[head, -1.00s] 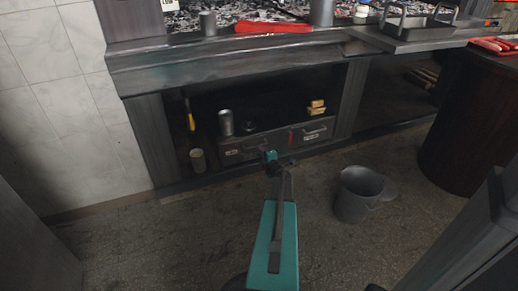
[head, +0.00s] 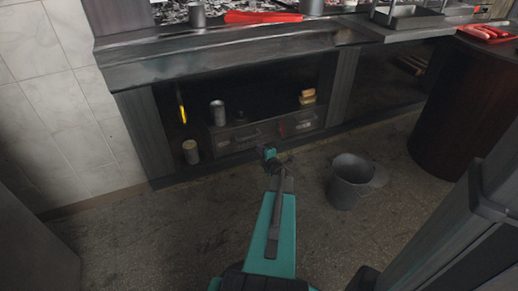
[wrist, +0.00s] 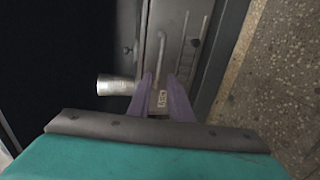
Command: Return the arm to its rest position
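My teal arm reaches forward from the bottom of the head view toward the low cabinet under the counter. My gripper is at its far end, mostly hidden behind the wrist in that view. In the wrist view my gripper (wrist: 160,80) shows two purple fingers spread apart, with nothing held between them. Past the fingers I see the drawer front (wrist: 161,50) with a label and a metal cylinder (wrist: 117,85) to the left. The gripper appears apart from both.
The drawer unit (head: 240,138) stands inside the cabinet, with a metal can (head: 217,113) and bread-like pieces (head: 307,97) on top. A grey bucket (head: 348,182) stands on the floor right of my arm. A red cloth-like item (head: 262,17) lies on the counter. Floor at left is clear.

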